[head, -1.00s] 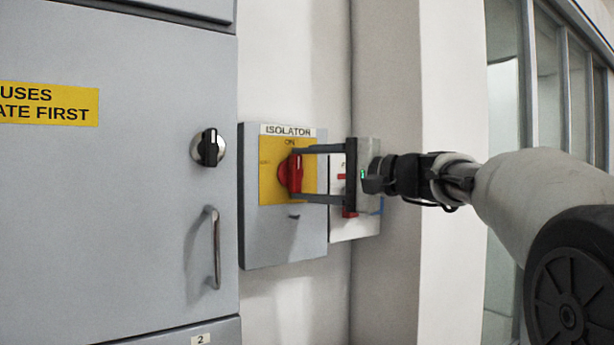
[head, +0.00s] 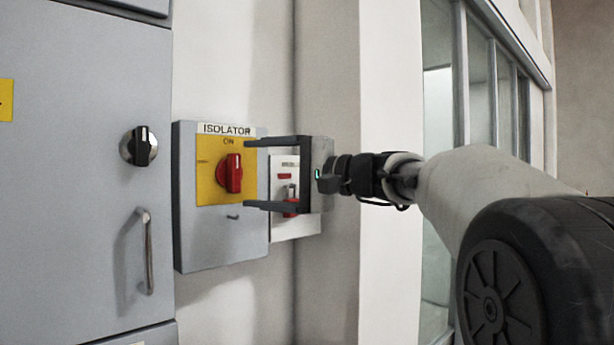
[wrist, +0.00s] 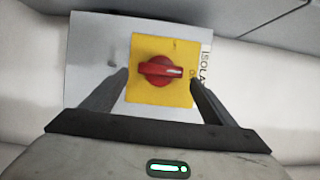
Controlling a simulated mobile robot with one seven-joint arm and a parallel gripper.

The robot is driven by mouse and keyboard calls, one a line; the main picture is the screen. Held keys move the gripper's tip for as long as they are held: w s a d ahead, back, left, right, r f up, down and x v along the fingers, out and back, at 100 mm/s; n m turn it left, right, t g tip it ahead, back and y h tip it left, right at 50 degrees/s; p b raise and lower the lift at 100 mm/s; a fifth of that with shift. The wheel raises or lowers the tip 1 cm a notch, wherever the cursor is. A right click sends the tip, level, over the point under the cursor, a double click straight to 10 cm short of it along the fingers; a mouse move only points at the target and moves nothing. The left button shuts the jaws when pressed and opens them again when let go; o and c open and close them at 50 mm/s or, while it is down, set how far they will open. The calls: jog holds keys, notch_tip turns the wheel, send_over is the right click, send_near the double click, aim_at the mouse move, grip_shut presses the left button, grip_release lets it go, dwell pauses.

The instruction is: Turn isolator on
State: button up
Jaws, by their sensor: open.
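The isolator is a grey box (head: 195,235) on the wall with a yellow plate (head: 212,190) and a red rotary knob (head: 232,173). The plate reads ON at the top, below an ISOLATOR label (head: 226,129). The knob's handle stands upright in the head view, its pale-marked end toward ON in the wrist view (wrist: 160,71). My gripper (head: 252,174) is open and empty. Its fingers, one above the other, are to the right of the knob and apart from it. In the wrist view my gripper (wrist: 158,82) has its fingers on either side of the knob's line.
A grey cabinet (head: 80,220) with a black knob (head: 139,146) and a metal handle (head: 146,250) stands on the left. A smaller white switch box (head: 292,228) with a red part is behind my gripper. A wall corner and windows are on the right.

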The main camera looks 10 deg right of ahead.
jog(key=v, duration=1.4)
jog(key=shift+s+d, duration=0.15)
jog(key=shift+d, duration=0.05)
jog(key=shift+f, duration=0.1)
